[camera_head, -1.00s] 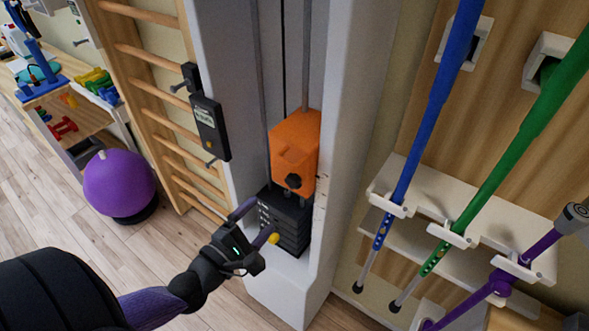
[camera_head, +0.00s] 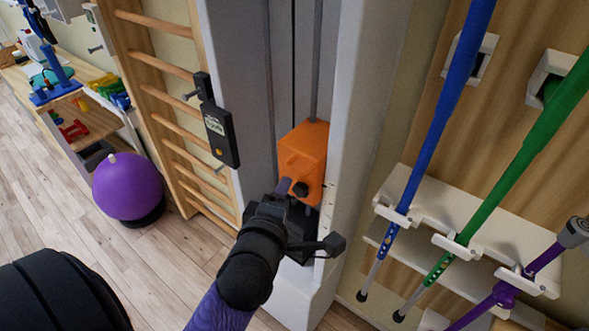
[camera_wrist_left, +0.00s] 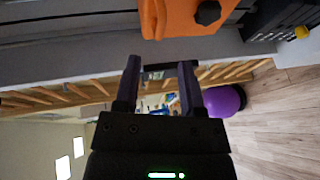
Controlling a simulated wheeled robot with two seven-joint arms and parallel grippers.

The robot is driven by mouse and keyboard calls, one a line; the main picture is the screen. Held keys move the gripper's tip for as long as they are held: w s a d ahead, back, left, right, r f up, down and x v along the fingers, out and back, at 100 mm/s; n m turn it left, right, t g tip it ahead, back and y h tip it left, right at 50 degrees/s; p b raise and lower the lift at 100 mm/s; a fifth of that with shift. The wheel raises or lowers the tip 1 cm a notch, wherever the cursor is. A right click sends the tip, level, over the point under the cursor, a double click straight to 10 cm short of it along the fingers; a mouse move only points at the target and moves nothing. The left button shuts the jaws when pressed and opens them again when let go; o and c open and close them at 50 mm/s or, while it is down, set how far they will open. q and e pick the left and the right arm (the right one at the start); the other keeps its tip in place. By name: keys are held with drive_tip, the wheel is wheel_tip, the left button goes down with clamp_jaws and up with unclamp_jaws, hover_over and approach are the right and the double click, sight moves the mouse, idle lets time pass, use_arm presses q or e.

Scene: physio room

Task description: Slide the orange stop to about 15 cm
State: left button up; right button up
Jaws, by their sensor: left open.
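The orange stop (camera_head: 309,150) is a block with a black knob, on the vertical rods in the grey column, just above a dark weight stack. In the left wrist view the orange stop (camera_wrist_left: 180,22) is at the top edge, partly cut off. My left gripper (camera_head: 302,212) is open in front of the column, at the stop's lower edge, and hides most of the stack. In the left wrist view the open fingers (camera_wrist_left: 160,66) have nothing held between them; the stop lies beyond their tips. My right gripper is not in view.
A black handset (camera_head: 219,134) hangs beside wooden wall bars (camera_head: 170,107) on the left. A purple ball (camera_head: 128,187) stands on the floor. Blue (camera_head: 437,110) and green (camera_head: 515,155) poles stand in a white rack (camera_head: 420,205) on the right, close to the column.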

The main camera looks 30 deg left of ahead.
sight(295, 170)
use_arm(q)
drive_tip(key=x, duration=0.8)
drive_tip(key=shift+w+a+f, duration=0.1)
drive_tip(key=shift+w, duration=0.2)
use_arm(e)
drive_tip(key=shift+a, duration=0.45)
use_arm(q)
drive_tip(key=shift+c, duration=0.3)
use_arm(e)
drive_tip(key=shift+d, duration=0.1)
use_arm(q)
clamp_jaws()
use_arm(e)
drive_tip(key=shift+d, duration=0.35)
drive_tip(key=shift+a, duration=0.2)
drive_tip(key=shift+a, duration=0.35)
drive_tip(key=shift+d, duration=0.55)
